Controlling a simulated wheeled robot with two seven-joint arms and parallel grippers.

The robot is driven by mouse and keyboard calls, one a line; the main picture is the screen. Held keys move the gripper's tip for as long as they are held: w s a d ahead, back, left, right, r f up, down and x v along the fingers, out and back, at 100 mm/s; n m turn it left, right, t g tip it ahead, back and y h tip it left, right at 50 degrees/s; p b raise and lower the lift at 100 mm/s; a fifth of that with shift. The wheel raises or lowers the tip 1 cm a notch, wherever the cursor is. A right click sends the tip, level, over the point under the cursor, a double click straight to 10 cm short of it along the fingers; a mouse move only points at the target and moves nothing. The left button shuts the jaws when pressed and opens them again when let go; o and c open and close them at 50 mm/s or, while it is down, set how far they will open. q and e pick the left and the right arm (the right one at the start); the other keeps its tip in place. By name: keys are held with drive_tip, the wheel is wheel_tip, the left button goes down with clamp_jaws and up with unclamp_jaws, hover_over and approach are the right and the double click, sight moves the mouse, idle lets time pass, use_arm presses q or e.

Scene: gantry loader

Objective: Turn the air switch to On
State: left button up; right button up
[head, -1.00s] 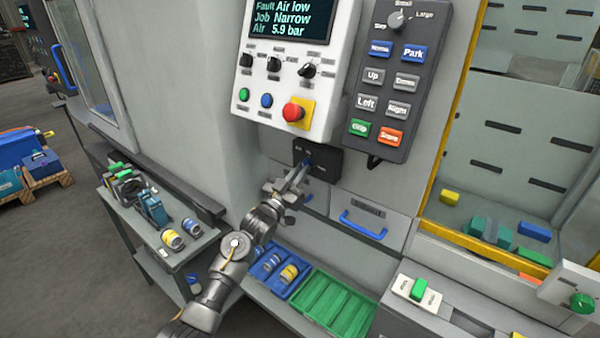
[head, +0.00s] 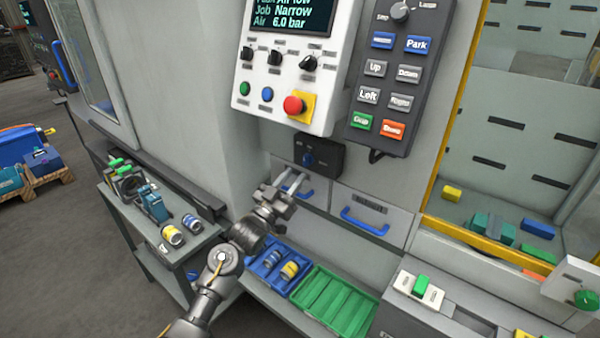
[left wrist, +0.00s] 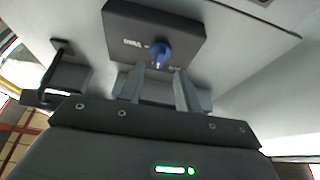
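The air switch is a black box (head: 326,163) with a blue knob (head: 308,159), set on the machine front below the white control panel. In the left wrist view the blue knob (left wrist: 160,52) stands out from the dark box (left wrist: 188,28); its small labels are too blurred to read. My left gripper (head: 292,180) is just below and left of the switch in the head view. Its two fingers (left wrist: 158,88) are parted and empty, pointing toward the knob but apart from it. My right gripper is not in view.
The screen (head: 290,14) reads "Air 6.0 bar". A red stop button (head: 294,105) and a grey keypad (head: 390,90) are above the switch. Blue-handled drawers (head: 372,208) are below it. A blue bin (head: 265,262) and green tray (head: 335,300) stand lower down.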

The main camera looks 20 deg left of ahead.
use_arm(q)
drive_tip(key=b+v, duration=0.1)
drive_tip(key=v, duration=0.5)
drive_tip(key=shift+s, duration=0.1)
